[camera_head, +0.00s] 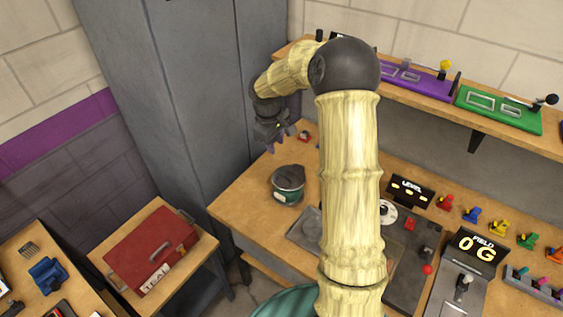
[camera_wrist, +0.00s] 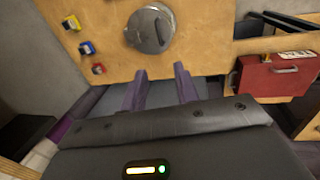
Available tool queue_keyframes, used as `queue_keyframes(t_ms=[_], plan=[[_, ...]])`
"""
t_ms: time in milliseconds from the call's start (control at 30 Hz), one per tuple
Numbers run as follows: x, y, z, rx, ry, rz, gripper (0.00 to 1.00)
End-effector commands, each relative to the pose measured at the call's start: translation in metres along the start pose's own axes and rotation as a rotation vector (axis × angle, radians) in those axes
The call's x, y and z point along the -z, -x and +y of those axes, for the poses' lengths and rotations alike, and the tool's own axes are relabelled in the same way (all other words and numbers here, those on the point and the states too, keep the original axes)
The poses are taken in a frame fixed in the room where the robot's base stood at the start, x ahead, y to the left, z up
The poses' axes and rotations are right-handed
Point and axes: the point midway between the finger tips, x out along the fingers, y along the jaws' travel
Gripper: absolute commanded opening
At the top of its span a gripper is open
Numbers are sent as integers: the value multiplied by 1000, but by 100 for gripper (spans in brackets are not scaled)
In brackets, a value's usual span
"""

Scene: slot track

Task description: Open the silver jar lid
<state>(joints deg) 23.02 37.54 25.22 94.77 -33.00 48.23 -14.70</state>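The jar (camera_head: 287,195) stands upright on the wooden workbench, with a dark green body and a pale label. Its silver-grey round lid (camera_head: 288,177) sits on top; in the wrist view the lid (camera_wrist: 147,32) is seen from above at top centre. My gripper (camera_head: 279,141) is above and behind the jar in the head view, apart from it. In the wrist view my gripper (camera_wrist: 159,70) shows two purple fingers spread apart with nothing between them, short of the lid.
The workbench (camera_head: 240,203) has controls and small coloured figures on its right. A red case (camera_head: 152,247) lies on a low table at left. A grey cabinet (camera_head: 190,80) stands behind the bench's left end. A shelf with purple and green tracks (camera_head: 498,110) is above right.

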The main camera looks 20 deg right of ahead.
Motion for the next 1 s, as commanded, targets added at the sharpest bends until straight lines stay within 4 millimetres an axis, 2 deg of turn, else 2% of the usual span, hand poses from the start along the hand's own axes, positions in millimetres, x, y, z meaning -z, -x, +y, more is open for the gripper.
queue_keyframes(t_ms=[367,533,667,1000], plan=[[0,-1,2,0,2,-2,31],[0,-11,2,0,3,-4,31],[0,-28,1,2,4,-5,31],[0,-87,1,3,4,-5,31]])
